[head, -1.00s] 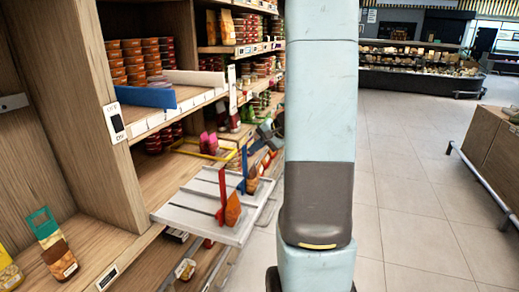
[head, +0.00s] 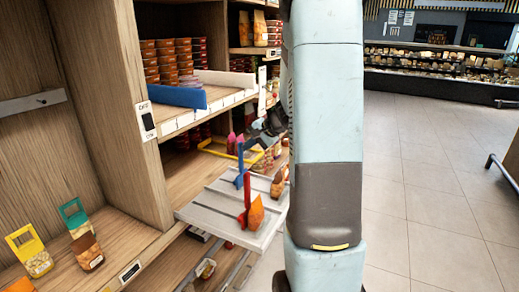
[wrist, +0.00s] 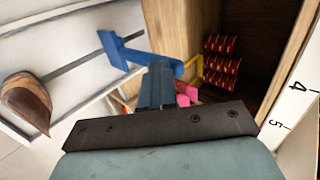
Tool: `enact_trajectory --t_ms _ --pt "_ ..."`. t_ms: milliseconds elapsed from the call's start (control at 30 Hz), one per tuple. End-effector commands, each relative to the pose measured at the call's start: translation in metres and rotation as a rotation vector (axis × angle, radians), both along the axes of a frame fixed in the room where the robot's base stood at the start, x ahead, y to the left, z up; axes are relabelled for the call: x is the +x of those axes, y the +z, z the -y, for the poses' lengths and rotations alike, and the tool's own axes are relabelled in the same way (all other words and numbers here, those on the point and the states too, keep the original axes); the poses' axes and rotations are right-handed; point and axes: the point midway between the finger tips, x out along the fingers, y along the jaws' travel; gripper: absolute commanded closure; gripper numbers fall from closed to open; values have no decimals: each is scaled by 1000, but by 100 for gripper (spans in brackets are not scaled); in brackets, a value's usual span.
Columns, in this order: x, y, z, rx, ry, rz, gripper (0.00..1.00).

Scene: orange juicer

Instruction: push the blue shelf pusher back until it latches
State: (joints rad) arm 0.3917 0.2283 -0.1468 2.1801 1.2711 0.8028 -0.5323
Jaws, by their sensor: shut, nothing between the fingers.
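The blue shelf pusher (head: 240,166) stands on a pale slatted pull-out tray (head: 205,215), behind a red pusher (head: 246,194). In the wrist view the blue pusher (wrist: 142,56) is a bar with a cross end, lying along a dark slot of the tray (wrist: 75,45). My gripper (head: 262,137) is at the blue pusher's upper end. In the wrist view my shut, empty gripper (wrist: 158,72) overlaps the pusher's near end. It looks touching or very close; I cannot tell which. The latch does not show clearly.
An orange-brown pack (head: 255,212) stands before the red pusher; it also shows in the wrist view (wrist: 25,108). A yellow frame (head: 215,151) and pink items (head: 231,143) are behind. A wooden upright (head: 120,100) is left. The aisle floor (head: 420,200) is clear.

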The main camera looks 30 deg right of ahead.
Motion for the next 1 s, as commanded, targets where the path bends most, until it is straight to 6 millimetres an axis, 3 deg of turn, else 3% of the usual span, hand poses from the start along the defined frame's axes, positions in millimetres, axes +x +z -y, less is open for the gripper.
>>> enact_trajectory --t_ms 100,333,800,1000 --pt "19 0 -7 -1 -9 1 100" --pt "38 0 -17 -2 -17 1 100" --pt "41 0 -17 -2 -20 1 100" --pt "33 0 -11 -1 -19 1 100"
